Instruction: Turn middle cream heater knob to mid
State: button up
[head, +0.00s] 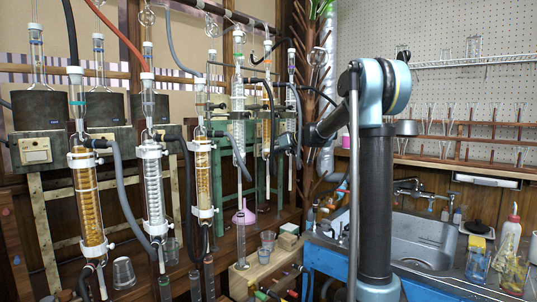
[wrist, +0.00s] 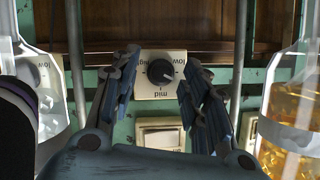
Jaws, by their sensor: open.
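A black knob (wrist: 161,71) on a cream plate (wrist: 160,91) is near the middle of the wrist view. The plate's labels low, high and mid appear upside down, with mid below the knob. A small white mark shows at the knob's lower right. My gripper (wrist: 162,63) is open, with one finger on each side of the knob in the picture; I see no clear contact. In the head view my gripper (head: 284,143) reaches left among the glassware, and this knob cannot be made out there.
A cream switch plate (wrist: 161,132) sits below the knob in the wrist view. A glass vessel with amber liquid (wrist: 290,105) stands right, and a clear vessel (wrist: 40,90) left. In the head view, several glass columns (head: 153,190) and hoses crowd the left; a sink (head: 420,240) is right.

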jog(key=v, duration=1.2)
jog(key=shift+w, duration=0.1)
jog(key=s+d+r+n+t+h, duration=0.1)
jog(key=s+d+r+n, duration=0.15)
jog(key=s, duration=0.25)
jog(key=x, duration=1.7)
jog(key=shift+w+f+t, duration=0.15)
jog(key=shift+w+t, duration=0.15)
jog(key=shift+w, duration=0.1)
jog(key=shift+c, duration=0.6)
grip_shut()
